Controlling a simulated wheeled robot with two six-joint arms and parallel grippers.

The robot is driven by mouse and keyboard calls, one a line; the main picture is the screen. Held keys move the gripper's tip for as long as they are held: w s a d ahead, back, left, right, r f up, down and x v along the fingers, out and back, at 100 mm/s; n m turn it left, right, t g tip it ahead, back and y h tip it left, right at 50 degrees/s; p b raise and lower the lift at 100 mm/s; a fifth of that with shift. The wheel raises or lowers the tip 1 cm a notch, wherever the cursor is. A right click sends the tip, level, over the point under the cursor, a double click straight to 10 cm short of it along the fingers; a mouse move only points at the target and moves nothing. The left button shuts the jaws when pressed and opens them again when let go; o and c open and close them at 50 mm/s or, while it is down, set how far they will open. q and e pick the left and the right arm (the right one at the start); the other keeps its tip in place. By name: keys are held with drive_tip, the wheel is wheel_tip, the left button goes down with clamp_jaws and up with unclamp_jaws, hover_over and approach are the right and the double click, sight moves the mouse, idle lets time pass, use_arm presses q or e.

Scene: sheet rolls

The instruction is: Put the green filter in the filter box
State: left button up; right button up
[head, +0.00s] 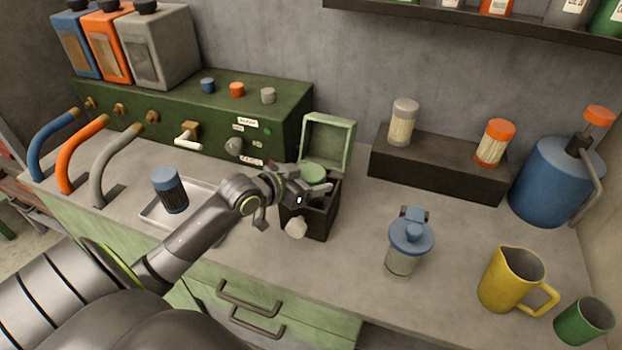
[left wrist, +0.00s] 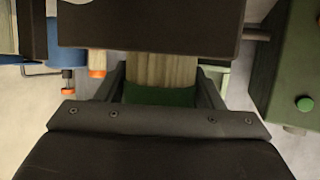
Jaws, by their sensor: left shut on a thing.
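The green filter, with a green cap (head: 313,172) and a pale pleated body, is at the mouth of the filter box. My left gripper (head: 304,186) is shut on it near the cap; the cap also shows between the fingers in the left wrist view (left wrist: 160,95). The filter box (head: 322,219) is dark, with its green lid (head: 328,138) standing open behind. In the left wrist view a dark wall, seemingly the box (left wrist: 150,25), hides part of the pleated body (left wrist: 162,68). I cannot tell how deep the filter sits. My right gripper is not in view.
Grey (head: 403,122) and orange (head: 495,143) filters stand on a dark block. A blue-lidded jar (head: 408,245), yellow jug (head: 511,280) and green cup (head: 583,323) are to the right.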

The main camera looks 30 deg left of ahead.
use_arm(q)
drive_tip(key=shift+f, duration=0.1)
drive_tip(key=o, duration=1.2)
drive_tip(key=shift+c, duration=0.2)
drive_tip(key=shift+r, duration=0.2)
drive_tip(key=shift+s+a, duration=0.15)
drive_tip(key=shift+s, duration=0.2)
drive_tip(key=p+v, duration=0.2)
drive_tip(key=v, duration=0.9)
